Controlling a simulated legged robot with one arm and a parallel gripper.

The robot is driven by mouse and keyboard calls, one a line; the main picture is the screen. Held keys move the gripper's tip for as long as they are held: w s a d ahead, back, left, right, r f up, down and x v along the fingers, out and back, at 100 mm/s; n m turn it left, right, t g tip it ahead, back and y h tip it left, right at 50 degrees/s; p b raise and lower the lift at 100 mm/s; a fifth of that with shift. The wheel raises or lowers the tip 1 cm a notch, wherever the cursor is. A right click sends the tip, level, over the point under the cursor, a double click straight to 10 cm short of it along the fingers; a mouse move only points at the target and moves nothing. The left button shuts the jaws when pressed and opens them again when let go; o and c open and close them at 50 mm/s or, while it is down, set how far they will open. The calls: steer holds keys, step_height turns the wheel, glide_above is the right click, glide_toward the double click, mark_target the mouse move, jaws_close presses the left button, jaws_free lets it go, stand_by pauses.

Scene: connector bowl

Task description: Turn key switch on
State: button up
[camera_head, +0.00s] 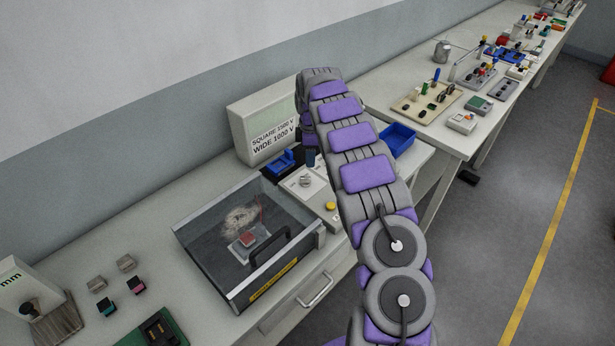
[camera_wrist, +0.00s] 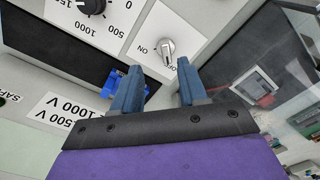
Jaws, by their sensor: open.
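The key switch (camera_wrist: 165,47) is a round silver switch on a pale panel in the wrist view. The ON label is left of it and the OFF label below it, partly behind my finger. Its raised handle points down the picture toward the OFF label. My gripper (camera_wrist: 159,66) is open and empty, with its blue fingertips apart on either side below the switch in the picture. I cannot tell whether they touch the panel. In the head view my arm hides most of the gripper, and a silver knob (camera_head: 305,181) shows on the pale panel beside it.
A black dial (camera_wrist: 92,5) with a number scale is left of the switch. A glass-lidded test box (camera_head: 250,235) stands left of the panel. A display unit (camera_head: 262,125) stands behind, and a blue bin (camera_head: 397,138) is right of my arm.

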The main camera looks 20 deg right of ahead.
mark_target(306, 177)
step_height(306, 177, down, 4)
steer(key=shift+r, duration=0.1)
steer(key=a+f, duration=0.1)
steer(key=a+f+b, duration=0.1)
steer(key=a+f, duration=0.1)
steer(key=shift+a+f, duration=0.15)
steer(key=shift+a, duration=0.15)
steer(key=shift+f, duration=0.35)
steer(key=shift+d+f, duration=0.4)
steer(key=shift+d, duration=0.55)
steer(key=shift+d+f, duration=0.15)
steer(key=shift+d, duration=0.55)
steer(key=a, duration=0.2)
steer(key=shift+a+r, duration=0.15)
steer(key=shift+a, duration=0.15)
steer(key=c, duration=0.4)
steer(key=shift+a, duration=0.15)
steer(key=shift+c, duration=1.8)
steer(key=shift+d, duration=0.8)
jaws_close()
